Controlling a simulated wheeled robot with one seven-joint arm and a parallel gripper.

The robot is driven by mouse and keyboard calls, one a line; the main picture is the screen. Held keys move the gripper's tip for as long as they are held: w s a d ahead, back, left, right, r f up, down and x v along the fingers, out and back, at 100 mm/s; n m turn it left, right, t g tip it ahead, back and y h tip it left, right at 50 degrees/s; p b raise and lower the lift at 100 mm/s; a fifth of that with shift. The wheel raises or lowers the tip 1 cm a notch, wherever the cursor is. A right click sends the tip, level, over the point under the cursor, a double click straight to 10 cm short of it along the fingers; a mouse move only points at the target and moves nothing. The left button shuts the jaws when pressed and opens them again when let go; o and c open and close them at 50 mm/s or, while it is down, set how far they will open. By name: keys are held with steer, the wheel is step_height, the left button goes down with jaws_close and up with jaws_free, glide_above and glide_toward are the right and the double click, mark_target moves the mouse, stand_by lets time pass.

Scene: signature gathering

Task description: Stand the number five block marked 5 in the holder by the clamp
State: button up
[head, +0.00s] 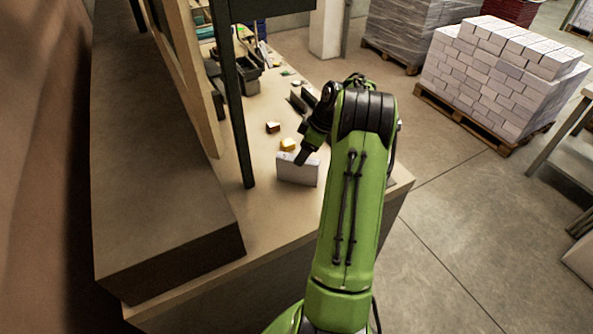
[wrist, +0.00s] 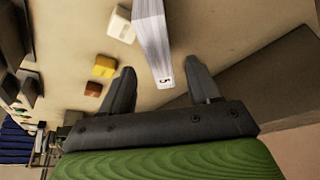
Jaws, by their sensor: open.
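The number five block (wrist: 153,40) is a pale stack of pages with a dark 5 on its near end in the wrist view. In the head view the pale block (head: 298,173) stands upright on the bench near its front end. My gripper (wrist: 160,65) is open, with one finger on each side of the block's marked end; I cannot tell whether either finger touches it. In the head view my gripper (head: 306,156) is at the block's top, partly hiding it. Dark upright pieces (head: 303,97) stand farther along the bench; I cannot tell which is the holder or the clamp.
A yellow block (head: 288,144) and a brown block (head: 273,127) lie just beyond the pale block. A small white piece (wrist: 121,25) is beside it in the wrist view. A dark post (head: 238,120) rises at the left. A dark bin (head: 245,77) stands farther back.

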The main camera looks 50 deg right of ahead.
mark_target(298, 169)
steer(key=p+x, duration=0.1)
steer(key=x, duration=0.4)
steer(key=shift+w, duration=0.1)
steer(key=shift+f+b, duration=0.2)
steer(key=shift+b, duration=0.3)
jaws_close()
stand_by(0.4)
